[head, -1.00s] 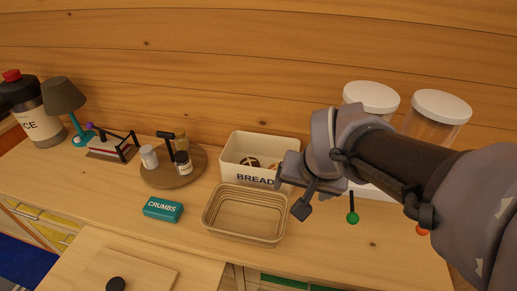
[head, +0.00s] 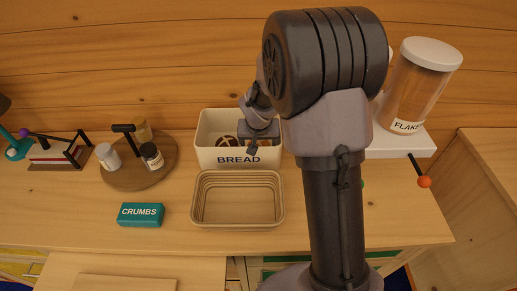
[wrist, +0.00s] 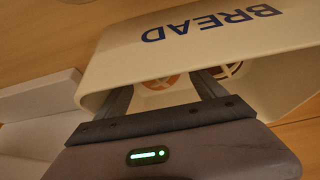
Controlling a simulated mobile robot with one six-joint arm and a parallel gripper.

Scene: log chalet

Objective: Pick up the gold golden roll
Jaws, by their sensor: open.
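The cream bread bin (head: 208,150), lettered BREAD, stands against the back wall; its mouth also shows in the wrist view (wrist: 205,45). In the wrist view, a golden roll (wrist: 158,83) with a pale cross lies inside the bin, partly cut off by its edge and my gripper. A dark brown roll (wrist: 229,69) with pale markings lies to its right. My gripper (wrist: 165,88) is open and empty, its fingers reaching into the bin's mouth on either side of the golden roll in the picture. In the head view my gripper (head: 254,146) is at the bin's right part.
An empty beige ribbed basket (head: 238,220) stands in front of the bin. A teal CRUMBS box (head: 140,214) lies to its left. A round wooden board (head: 133,176) with jars is farther left. A lidded FLAKES jar (head: 418,90) stands on a white base at right.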

